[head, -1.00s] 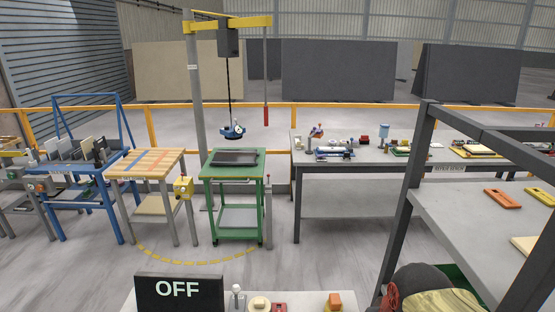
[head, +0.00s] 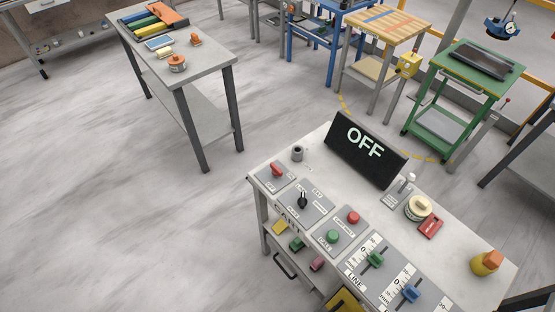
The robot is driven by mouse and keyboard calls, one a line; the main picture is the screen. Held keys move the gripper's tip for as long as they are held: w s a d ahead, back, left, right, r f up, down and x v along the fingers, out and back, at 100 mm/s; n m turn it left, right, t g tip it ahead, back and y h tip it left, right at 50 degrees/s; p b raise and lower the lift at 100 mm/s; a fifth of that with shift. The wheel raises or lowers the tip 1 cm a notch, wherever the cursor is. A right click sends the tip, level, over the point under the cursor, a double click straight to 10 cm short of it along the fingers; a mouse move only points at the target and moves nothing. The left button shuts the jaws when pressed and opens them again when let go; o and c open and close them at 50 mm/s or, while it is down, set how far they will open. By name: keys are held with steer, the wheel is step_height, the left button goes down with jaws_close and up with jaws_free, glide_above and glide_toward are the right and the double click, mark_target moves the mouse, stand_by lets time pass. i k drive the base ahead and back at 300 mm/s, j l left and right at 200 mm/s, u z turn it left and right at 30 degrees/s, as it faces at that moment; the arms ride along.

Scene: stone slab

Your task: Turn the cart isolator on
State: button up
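A grey-topped control cart (head: 337,145) stands at the lower centre-right of the head view. A black sign (head: 366,149) on its far edge reads OFF. A red turn handle (head: 277,170) sits on a plate at the top's left corner. A black selector knob (head: 303,199) sits on the plate beside it. Their labels are too small to read, so I cannot tell for certain which is the isolator. My gripper is not in view.
The cart top also holds a red button (head: 353,218), a green button (head: 333,237), a green slider (head: 375,258) and a blue slider (head: 411,293). A grey table (head: 187,68) stands upper left. Floor left of the cart is clear.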

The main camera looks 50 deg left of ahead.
mark_target(276, 172)
steer(key=u, duration=2)
steer(key=i+j+u, duration=0.2)
steer(key=i+j, duration=0.8)
